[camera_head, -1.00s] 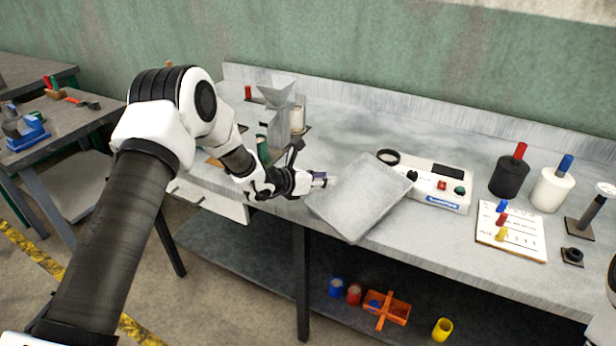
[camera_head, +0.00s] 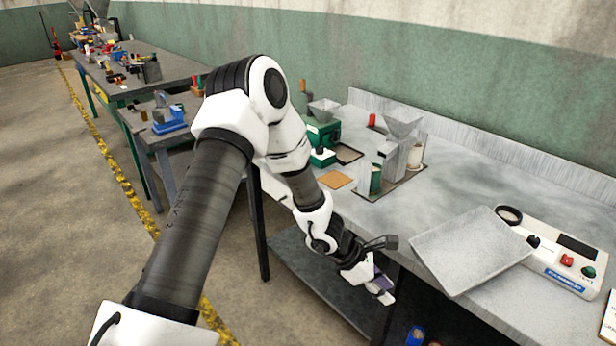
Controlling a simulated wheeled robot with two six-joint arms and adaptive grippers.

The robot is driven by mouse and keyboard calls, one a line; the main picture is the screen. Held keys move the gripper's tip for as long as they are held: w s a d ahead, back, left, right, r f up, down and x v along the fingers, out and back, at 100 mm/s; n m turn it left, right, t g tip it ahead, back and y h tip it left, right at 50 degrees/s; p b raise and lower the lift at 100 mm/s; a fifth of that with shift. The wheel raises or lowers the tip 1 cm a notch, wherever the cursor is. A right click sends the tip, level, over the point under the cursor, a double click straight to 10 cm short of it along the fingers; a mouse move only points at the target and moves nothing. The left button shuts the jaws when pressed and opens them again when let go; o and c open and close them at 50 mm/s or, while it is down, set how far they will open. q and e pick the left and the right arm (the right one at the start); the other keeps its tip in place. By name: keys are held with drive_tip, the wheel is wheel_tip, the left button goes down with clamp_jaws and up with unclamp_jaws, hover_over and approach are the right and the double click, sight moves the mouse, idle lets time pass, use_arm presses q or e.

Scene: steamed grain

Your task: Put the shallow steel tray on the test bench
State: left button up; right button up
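The shallow steel tray (camera_head: 468,250) is a flat grey square at the front of the grey bench (camera_head: 500,172), just left of a white meter box. Its near corner reaches the bench's front edge. I cannot tell whether it lies fully flat or leans on something. My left gripper (camera_head: 384,290) is left of the tray, in front of the bench edge, with a clear gap between them. Nothing shows in its grip; its fingers are too small and overlapped to tell their opening. My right gripper is out of view.
The white meter box (camera_head: 560,262) and a black ring (camera_head: 509,215) are close by the tray's right side. A hopper device (camera_head: 398,145) and a green machine (camera_head: 322,138) stand farther left. Other benches (camera_head: 125,70) stand at the back left, with open floor beside them.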

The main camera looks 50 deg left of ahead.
use_arm(q)
drive_tip(key=s+a+f+m+g+y, duration=0.1)
drive_tip(key=s+f+m+g+y, duration=0.3)
drive_tip(key=s+f+m, duration=0.55)
drive_tip(key=s+a+f+m+g+y, duration=0.25)
drive_tip(key=s+f+m, duration=0.3)
drive_tip(key=s, duration=0.75)
drive_tip(key=s+d+f+m+t, duration=0.1)
drive_tip(key=s+d+m, duration=0.3)
drive_tip(key=m, duration=0.6)
drive_tip(key=shift+s+d+f, duration=0.2)
drive_tip(key=shift+d+f, duration=0.2)
drive_tip(key=shift+d, duration=0.25)
drive_tip(key=shift+o, duration=0.2)
